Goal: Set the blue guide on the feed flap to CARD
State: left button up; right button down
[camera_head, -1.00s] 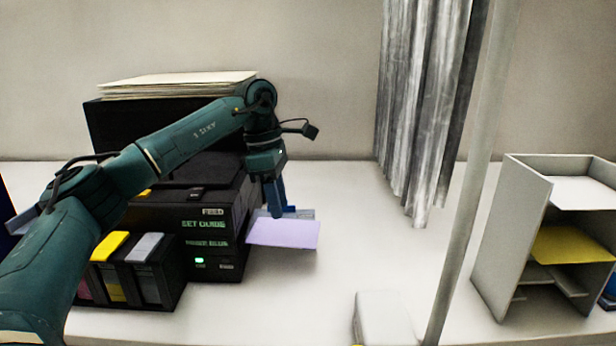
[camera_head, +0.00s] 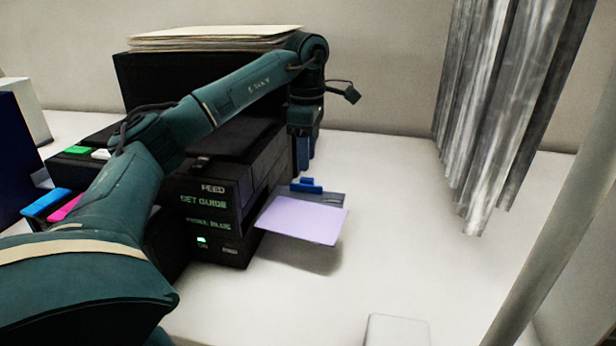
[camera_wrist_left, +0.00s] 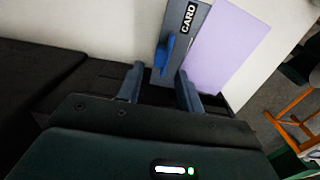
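The feed flap (camera_head: 328,198) sticks out from the right side of the black printer (camera_head: 215,215) with a lilac sheet (camera_head: 303,220) on it. The blue guide (camera_head: 306,186) stands on the flap behind the sheet. In the left wrist view the guide (camera_wrist_left: 167,52) lies just below the CARD label (camera_wrist_left: 189,18), beside the lilac sheet (camera_wrist_left: 228,48). My left gripper (camera_head: 304,165) is above and behind the guide in the head view. In the left wrist view its two fingers (camera_wrist_left: 160,84) are apart and empty, with the guide beyond their tips. My right gripper is not in view.
A paper stack (camera_head: 215,38) lies on top at the back. A grey curtain (camera_head: 490,110) hangs at right, with a pole (camera_head: 560,235) before it.

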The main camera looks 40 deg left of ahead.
aim_at(307, 179)
pick_arm(q)
notch_tip(307, 179, down, 5)
dwell(0.3)
jog(key=shift+r, duration=0.1)
grip_shut()
dwell(0.4)
